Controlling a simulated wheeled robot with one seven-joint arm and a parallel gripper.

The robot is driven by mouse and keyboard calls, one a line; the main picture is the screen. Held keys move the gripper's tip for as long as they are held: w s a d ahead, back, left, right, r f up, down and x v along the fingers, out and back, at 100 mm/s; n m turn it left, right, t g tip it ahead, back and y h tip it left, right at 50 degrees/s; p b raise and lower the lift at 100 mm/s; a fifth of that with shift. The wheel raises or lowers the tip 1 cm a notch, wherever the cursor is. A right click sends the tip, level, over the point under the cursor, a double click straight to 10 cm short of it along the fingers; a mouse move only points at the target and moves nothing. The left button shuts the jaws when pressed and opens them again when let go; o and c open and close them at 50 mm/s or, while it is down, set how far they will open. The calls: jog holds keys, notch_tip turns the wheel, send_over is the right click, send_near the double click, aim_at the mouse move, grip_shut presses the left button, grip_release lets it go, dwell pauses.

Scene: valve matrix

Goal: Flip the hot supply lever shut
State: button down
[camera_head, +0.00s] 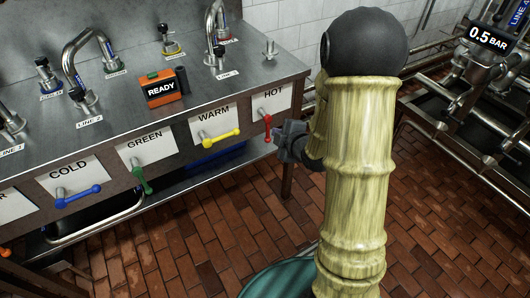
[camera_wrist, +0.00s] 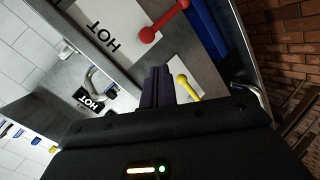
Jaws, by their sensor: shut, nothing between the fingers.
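The red hot supply lever (camera_head: 267,128) is on the counter's front panel beside the HOT label (camera_head: 273,95). It hangs about straight down in the head view. In the wrist view the red lever (camera_wrist: 165,20) lies beyond the fingertips, with its round knob end clear. My gripper (camera_head: 279,140) is just right of the lever's lower end in the head view. In the wrist view its fingers (camera_wrist: 158,72) are together, with nothing between them, and a gap shows between them and the red lever. Whether the gripper touches the lever is hard to tell from the head view.
Left along the panel are the yellow WARM lever (camera_head: 221,138), lying about level, the green lever (camera_head: 142,181), hanging down, and the blue COLD lever (camera_head: 78,197), about level. An orange READY box (camera_head: 160,90) stands on the counter. Brick floor (camera_head: 225,205) lies open in front.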

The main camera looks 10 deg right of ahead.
aim_at(266, 138)
notch_tip(266, 138, down, 12)
jog(key=n+t+y+b, duration=0.4)
jog(key=n+b, duration=0.3)
jog(key=b, duration=0.4)
jog(key=shift+w+a+r+y, duration=0.3)
jog(key=shift+a+y, duration=0.1)
jog(key=shift+y, duration=0.1)
jog(key=shift+w, duration=0.1)
jog(key=b+x, duration=0.2)
jog(key=x, duration=0.8)
jog(key=d, duration=0.4)
jog(key=shift+w+b, duration=0.2)
jog(key=shift+b, duration=0.1)
